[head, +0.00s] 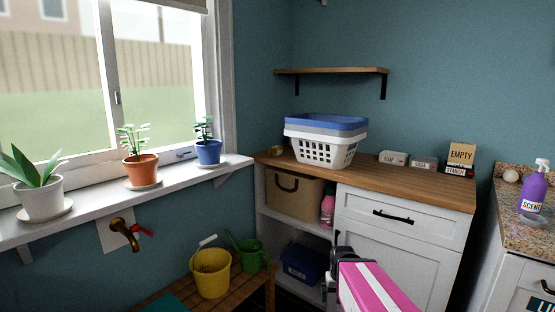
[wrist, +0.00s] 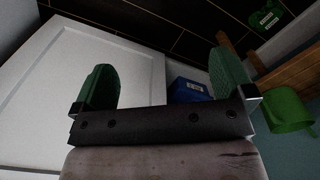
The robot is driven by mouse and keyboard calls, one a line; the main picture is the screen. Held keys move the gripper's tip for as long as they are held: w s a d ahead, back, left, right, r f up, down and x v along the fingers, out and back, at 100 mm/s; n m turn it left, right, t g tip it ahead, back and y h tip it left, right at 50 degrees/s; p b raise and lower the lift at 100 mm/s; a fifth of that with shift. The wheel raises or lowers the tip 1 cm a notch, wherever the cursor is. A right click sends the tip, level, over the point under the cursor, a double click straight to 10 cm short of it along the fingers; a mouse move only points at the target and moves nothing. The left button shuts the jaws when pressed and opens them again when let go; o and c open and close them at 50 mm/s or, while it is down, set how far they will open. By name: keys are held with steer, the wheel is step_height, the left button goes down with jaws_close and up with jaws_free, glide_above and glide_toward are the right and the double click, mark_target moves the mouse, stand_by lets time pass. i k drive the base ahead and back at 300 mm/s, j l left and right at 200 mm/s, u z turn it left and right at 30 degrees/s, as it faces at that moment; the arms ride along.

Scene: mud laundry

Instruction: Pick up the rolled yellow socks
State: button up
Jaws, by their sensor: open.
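A small yellow rolled bundle, which looks like the rolled yellow socks (head: 276,150), lies on the wooden counter (head: 425,185) near its left end. It sits left of the stacked laundry baskets and is small in the head view. It does not show in the wrist view. My gripper (wrist: 163,82) is open, its two green-padded fingers wide apart with nothing between them. In the head view it is low in front of the white cabinet, below the counter and right of the socks, partly hidden by my pink arm.
White, grey and blue baskets (head: 325,150) are stacked on the counter, with small boxes (head: 393,158) to the right. A wall shelf (head: 332,71) hangs above. A yellow bucket (head: 211,272) and green watering can (head: 250,256) stand on a slatted bench. Potted plants line the windowsill.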

mark_target(275, 151)
steer(key=i, duration=0.25)
steer(key=i+u, duration=0.15)
steer(key=u, duration=0.35)
steer(key=i+u, duration=0.2)
steer(key=u, duration=0.3)
